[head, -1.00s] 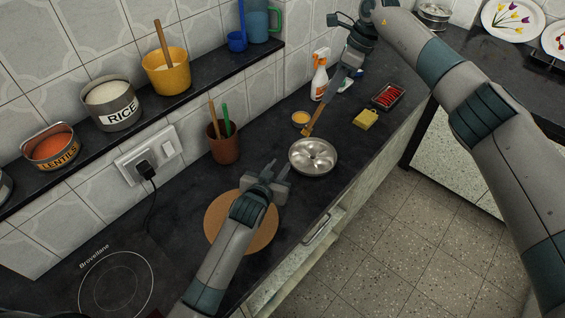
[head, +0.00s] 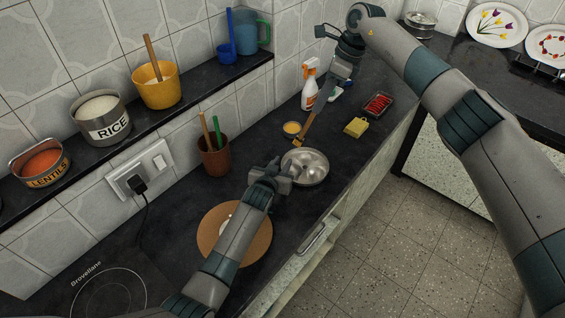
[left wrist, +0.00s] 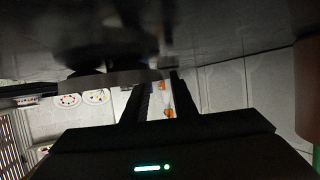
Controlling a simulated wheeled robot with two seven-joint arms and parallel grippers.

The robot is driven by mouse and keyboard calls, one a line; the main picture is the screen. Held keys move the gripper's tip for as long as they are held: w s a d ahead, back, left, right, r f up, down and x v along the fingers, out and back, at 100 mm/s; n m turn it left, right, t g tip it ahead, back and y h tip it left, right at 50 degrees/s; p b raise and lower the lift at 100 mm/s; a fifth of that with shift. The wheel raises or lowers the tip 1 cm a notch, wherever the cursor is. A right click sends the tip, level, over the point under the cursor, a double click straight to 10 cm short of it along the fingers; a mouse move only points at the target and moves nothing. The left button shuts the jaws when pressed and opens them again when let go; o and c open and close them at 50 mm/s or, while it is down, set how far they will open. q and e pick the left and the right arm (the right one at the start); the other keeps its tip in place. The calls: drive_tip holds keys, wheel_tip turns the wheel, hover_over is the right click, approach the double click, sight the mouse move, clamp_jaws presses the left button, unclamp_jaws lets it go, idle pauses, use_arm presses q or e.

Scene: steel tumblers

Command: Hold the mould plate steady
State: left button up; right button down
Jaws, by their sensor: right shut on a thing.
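The mould plate (head: 313,170), a round steel plate with shallow hollows, lies on the dark counter. My left gripper (head: 284,168) is at its near-left rim, and my wrist hides part of that edge. In the left wrist view the rim (left wrist: 105,80) shows as a thin grey strip reaching the fingertips (left wrist: 160,85). A gap shows between the fingers; whether they touch the rim I cannot tell. My right gripper (head: 343,70) is shut on a brush (head: 314,122) with its wooden-coloured end low, just above the plate's far-left side.
A small yellow-filled bowl (head: 292,128) stands just behind the plate. A spray bottle (head: 309,90), yellow sponge (head: 356,127) and red-filled tray (head: 378,104) are farther back. A round brown mat (head: 208,232) lies under my left arm; a brown utensil pot (head: 214,160) stands left.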

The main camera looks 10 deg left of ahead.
use_arm(q)
drive_tip(key=shift+w+d+f, duration=0.1)
drive_tip(key=shift+w+f, duration=0.05)
drive_tip(key=shift+w, duration=0.25)
clamp_jaws()
